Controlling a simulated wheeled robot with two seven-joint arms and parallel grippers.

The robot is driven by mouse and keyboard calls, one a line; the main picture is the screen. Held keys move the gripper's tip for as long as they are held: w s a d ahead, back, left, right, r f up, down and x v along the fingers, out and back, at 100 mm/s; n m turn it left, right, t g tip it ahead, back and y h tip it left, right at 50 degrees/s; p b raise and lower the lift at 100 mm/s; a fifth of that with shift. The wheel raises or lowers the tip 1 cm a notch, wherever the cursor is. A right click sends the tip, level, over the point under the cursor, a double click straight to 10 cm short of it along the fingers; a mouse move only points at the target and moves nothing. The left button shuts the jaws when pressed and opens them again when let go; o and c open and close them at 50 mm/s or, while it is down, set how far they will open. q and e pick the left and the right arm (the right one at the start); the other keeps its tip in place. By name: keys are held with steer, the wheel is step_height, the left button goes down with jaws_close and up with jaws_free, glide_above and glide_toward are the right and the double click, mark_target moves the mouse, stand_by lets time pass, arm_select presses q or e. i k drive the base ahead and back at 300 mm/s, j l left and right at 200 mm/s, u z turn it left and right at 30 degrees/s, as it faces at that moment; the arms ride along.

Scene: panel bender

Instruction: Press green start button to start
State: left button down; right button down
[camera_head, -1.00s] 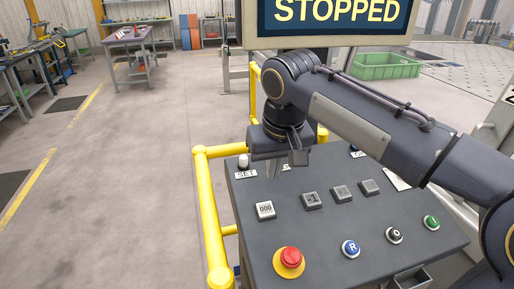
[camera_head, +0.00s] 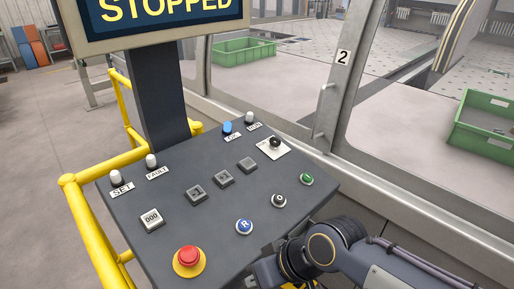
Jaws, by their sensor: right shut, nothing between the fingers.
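The green start button (camera_head: 306,179) is a small round button near the right edge of the dark control panel (camera_head: 205,215). It is in plain sight with nothing over it. My right gripper (camera_head: 264,272) is at the bottom of the view, by the panel's near edge, below and to the left of the green button and apart from it. It is shut and empty, and its fingers are partly hidden. The screen (camera_head: 165,14) above the panel reads "STOPPED". My left gripper is not in view.
Near the green button are a black button (camera_head: 279,201), a blue "R" button (camera_head: 244,227) and a selector knob (camera_head: 275,143). A red emergency stop (camera_head: 188,257) is at the front left. A yellow rail (camera_head: 92,232) runs along the left; a machine frame stands behind.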

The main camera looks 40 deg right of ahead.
mark_target(307, 178)
steer(key=k+l+z, duration=0.1)
steer(key=l+z, duration=0.15)
steer(key=z, duration=0.2)
steer(key=l+z, duration=0.2)
steer(key=z, duration=0.2)
steer(key=l+z, duration=0.3)
steer(key=z, duration=0.15)
